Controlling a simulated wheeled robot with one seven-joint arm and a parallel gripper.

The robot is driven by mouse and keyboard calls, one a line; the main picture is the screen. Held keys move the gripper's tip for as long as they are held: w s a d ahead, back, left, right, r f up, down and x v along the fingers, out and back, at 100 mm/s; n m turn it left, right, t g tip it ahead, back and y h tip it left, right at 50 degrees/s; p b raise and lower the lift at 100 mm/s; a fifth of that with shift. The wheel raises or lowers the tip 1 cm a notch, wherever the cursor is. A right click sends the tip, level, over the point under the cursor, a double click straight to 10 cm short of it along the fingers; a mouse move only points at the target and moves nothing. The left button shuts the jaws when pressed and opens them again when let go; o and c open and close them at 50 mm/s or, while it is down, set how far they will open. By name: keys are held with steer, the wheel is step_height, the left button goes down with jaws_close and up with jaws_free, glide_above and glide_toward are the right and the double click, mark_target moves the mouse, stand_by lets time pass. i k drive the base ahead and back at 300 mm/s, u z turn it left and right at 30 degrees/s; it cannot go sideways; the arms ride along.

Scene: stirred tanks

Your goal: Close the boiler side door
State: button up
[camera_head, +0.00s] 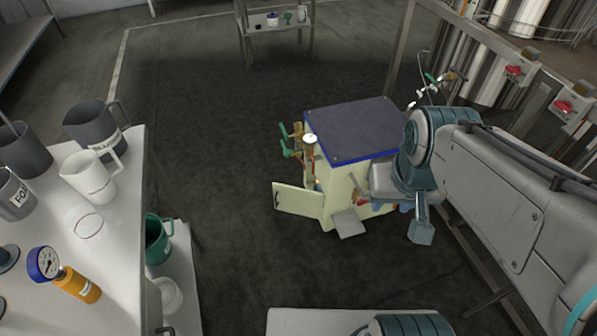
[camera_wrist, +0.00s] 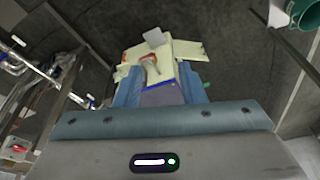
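The boiler (camera_head: 345,180) is a cream box with a dark, blue-edged top, standing on the floor. Its side door (camera_head: 298,199) is a cream panel swung out to the left, standing open. In the wrist view the boiler (camera_wrist: 145,75) lies beyond my fingers, and the door (camera_wrist: 189,51) appears to stick out at the right. My gripper (camera_head: 400,216) is beside the boiler's right front, its fingers apart. In the wrist view my gripper (camera_wrist: 158,72) shows a gap between its fingers with nothing held. The door's hinge is too small to make out.
A grey plate (camera_head: 349,224) juts from the boiler's lower front. Valves with green handles (camera_head: 290,145) stand at its left. A white table (camera_head: 120,220) with mugs is on the left; a pipe frame (camera_head: 500,50) is at right. Floor left of the door is clear.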

mark_target(287, 198)
steer(key=k, duration=0.55)
steer(key=u, duration=0.6)
steer(key=i, duration=1.2)
steer(key=z, duration=0.6)
steer(key=i, duration=0.45)
steer(key=z, duration=0.4)
